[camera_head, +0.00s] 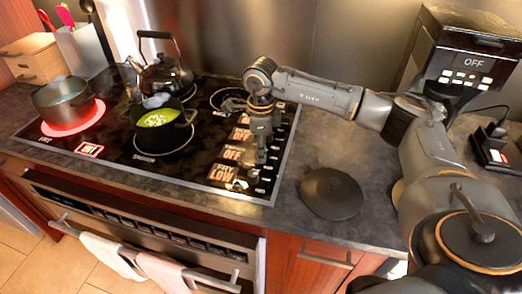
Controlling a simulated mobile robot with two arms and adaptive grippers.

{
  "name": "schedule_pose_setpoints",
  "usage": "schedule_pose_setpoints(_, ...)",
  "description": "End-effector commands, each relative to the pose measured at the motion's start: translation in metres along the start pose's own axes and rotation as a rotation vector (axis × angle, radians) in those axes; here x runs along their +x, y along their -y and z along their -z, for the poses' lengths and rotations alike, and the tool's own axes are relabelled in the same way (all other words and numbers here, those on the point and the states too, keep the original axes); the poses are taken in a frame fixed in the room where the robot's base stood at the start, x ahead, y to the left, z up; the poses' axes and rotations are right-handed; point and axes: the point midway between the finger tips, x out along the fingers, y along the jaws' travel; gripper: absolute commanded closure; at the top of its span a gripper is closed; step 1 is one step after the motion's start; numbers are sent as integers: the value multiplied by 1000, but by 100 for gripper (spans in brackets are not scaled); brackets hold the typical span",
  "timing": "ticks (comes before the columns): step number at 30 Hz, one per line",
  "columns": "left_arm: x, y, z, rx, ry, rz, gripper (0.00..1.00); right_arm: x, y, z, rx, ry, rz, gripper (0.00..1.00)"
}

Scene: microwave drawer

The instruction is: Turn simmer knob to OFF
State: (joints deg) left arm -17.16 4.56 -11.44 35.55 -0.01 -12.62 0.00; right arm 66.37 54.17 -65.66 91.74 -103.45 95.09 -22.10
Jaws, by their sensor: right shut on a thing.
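A black glass cooktop (205,177) has a column of knobs along its right side. Beside the knobs, lit red-orange labels show; two read OFF and the front one reads LOW (222,173). My right gripper (261,157) points down at this knob column, near the OFF and LOW labels. It is shut on a knob, which the fingers mostly hide. I cannot tell which knob is the simmer knob. My left gripper is not in view.
A steel pot (62,103) stands on a glowing red burner at the left. A dark pot with green food (163,127) and a black kettle (165,75) also stand on the cooktop. A black lid (331,194) lies on the counter at right. A coffee machine (464,60) stands behind it.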

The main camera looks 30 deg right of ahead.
Motion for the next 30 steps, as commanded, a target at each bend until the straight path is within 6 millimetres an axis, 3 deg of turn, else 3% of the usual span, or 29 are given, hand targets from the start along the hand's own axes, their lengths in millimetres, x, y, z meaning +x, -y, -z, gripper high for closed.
schedule_pose_setpoints(11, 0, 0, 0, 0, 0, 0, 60, -1, 0, 0, -5, 1, 1, 100)
schedule_pose_setpoints(12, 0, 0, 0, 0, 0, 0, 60, -1, 0, 0, -5, 1, 1, 67)
schedule_pose_setpoints(15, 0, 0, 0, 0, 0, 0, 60, -1, 0, 0, -5, 1, 1, 50)
schedule_pose_setpoints(25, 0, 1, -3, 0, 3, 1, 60, -3, 0, 0, -4, 1, 1, 50)
schedule_pose_setpoints(30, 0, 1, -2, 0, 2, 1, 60, -24, 1, -1, -4, 2, 4, 50)
